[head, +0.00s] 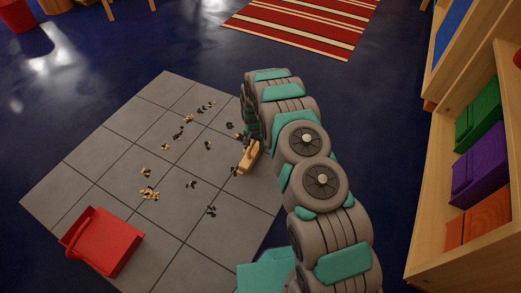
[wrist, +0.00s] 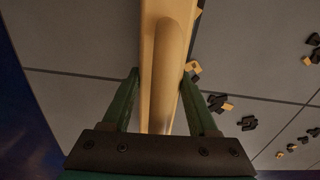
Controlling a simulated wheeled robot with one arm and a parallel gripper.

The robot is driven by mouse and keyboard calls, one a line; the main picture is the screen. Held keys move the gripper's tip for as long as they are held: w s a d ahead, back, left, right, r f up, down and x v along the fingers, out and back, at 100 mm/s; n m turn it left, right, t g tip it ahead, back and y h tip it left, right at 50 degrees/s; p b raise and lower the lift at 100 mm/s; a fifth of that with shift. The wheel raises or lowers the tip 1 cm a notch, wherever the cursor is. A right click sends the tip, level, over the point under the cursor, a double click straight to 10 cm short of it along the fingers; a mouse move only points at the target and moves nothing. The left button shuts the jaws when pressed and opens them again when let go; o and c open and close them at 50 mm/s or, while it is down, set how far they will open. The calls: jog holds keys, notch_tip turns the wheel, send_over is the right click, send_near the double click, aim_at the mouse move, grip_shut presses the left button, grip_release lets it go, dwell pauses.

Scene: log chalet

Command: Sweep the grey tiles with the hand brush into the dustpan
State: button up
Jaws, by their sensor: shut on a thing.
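The grey tiles (head: 140,180) form a square patch on the floor, with small black and yellow bits (head: 150,193) scattered in clusters over them. The red dustpan (head: 103,241) lies on the near left corner of the tiles. The hand brush (head: 249,158), with a pale wooden body, is at the right side of the tiles. In the wrist view, my gripper (wrist: 160,85) is shut on the wooden brush (wrist: 170,60), with one green finger on each side. Several bits (wrist: 247,123) lie to its right. The bristles are hidden.
A wooden shelf (head: 428,215) with green, purple and orange bins stands at the right. A red striped rug (head: 303,22) lies at the back on the dark blue floor (head: 190,45). A red bucket (head: 17,14) is at the far left. The floor left of the tiles is clear.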

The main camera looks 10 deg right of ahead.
jog(key=w+a, duration=0.1)
jog(key=a, duration=0.1)
jog(key=w+a, duration=0.1)
jog(key=a, duration=0.1)
jog(key=shift+w+a, duration=0.1)
jog(key=shift+w, duration=0.2)
jog(key=shift+w+a+b, duration=0.4)
jog(key=shift+w+a, duration=0.25)
jog(key=shift+a, duration=0.35)
jog(key=shift+w+a+b, duration=0.35)
jog(key=shift+w+a, duration=0.25)
jog(key=shift+a, duration=0.35)
jog(key=shift+w+a+b, duration=0.4)
jog(key=shift+w+a, duration=0.25)
jog(key=shift+a, duration=0.35)
notch_tip(320, 180, up, 6)
jog(key=s+d+p, duration=0.1)
jog(key=d, duration=0.1)
jog(key=shift+s+d+p, duration=0.25)
jog(key=shift+s+p, duration=0.05)
jog(key=shift+p, duration=0.05)
